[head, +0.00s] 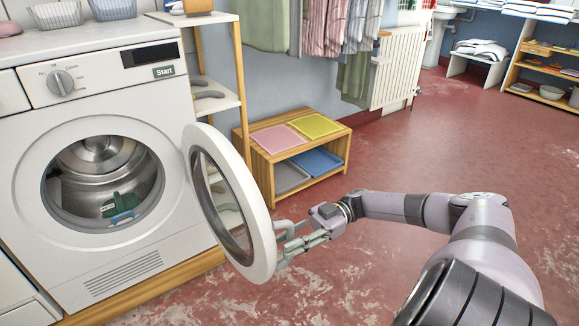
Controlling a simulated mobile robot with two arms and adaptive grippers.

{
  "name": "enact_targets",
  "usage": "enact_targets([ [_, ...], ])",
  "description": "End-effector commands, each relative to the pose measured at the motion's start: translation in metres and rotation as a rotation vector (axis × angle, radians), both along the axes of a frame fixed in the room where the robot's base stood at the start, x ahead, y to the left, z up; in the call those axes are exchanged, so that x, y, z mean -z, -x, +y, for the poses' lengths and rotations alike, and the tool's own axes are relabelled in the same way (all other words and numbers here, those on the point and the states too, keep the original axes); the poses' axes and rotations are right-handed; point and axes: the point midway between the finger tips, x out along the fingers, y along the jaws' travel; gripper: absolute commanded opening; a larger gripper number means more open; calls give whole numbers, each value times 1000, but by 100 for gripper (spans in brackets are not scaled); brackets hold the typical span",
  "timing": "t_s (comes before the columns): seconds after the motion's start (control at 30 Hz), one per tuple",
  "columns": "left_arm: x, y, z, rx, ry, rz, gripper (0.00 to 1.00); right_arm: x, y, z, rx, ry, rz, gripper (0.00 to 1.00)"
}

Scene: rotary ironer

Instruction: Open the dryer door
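The white dryer (120,262) stands at the left, with a dial and a "Start" label on its panel. Its round door (258,217), a white ring with a glass middle, is swung wide open to the right of the drum opening. Inside the drum (104,165) lies a green and blue cloth (122,206). My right gripper (281,246) is at the door's right rim, its fingers spread apart. I cannot tell whether the fingers touch the rim. My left gripper is out of view.
A wooden bench (264,162) with coloured trays stands behind the door, near a narrow shelf rack (236,55). Clothes (327,25) hang above, beside a white radiator (398,68). Baskets (56,14) sit on top of the dryer. The red floor at right is clear.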

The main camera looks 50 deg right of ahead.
Motion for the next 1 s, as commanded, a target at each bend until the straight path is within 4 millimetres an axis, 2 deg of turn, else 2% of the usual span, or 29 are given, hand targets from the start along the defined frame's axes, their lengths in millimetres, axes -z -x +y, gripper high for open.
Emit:
enact_targets([
  [0.13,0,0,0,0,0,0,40,-1,-1,0,2,-2,-2,35],
  [0.43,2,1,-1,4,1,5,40,-1,-1,-1,3,-1,-4,35],
  [0.53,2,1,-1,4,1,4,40,-1,0,-7,5,0,-4,35],
  [1.0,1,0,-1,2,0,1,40,-1,17,-86,8,-1,-6,35],
])
